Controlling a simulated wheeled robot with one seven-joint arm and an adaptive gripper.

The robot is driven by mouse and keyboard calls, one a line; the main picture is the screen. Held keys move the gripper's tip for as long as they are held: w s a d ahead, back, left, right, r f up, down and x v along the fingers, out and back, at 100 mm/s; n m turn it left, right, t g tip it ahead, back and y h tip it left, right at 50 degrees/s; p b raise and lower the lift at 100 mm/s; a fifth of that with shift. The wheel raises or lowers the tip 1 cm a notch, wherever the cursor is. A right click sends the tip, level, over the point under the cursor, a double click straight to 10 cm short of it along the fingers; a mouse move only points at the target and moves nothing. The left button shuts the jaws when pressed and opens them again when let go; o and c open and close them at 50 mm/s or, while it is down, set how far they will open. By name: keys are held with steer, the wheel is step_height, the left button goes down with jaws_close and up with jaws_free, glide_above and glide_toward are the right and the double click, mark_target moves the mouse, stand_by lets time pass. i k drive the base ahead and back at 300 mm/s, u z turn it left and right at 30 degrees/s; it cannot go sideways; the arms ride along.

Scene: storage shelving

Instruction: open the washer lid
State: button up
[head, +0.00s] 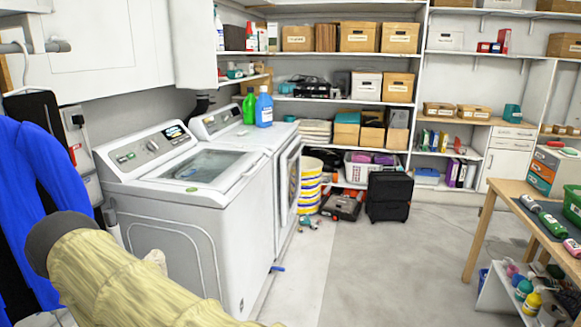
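The white washer (165,225) stands at left centre in the head view, with its control panel (150,145) along the back. Its lid (200,165) lies flat on top and looks shut, with a dark glass window and a small green mark near the front edge. My beige arm crosses the lower left corner, in front of the washer and below the lid's level in the picture. My gripper does not show, so its opening and its distance from the lid cannot be told.
A white dryer (285,175) stands right beside the washer, with a green bottle (249,106) and a blue bottle (264,108) on top. A black suitcase (389,197) stands by the back shelves. A wooden table (488,215) is at right. The middle floor (380,270) is clear.

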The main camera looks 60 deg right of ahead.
mark_target(224, 180)
steer(key=z, duration=2.35)
steer(key=i, duration=2.35)
steer(key=u, duration=0.45)
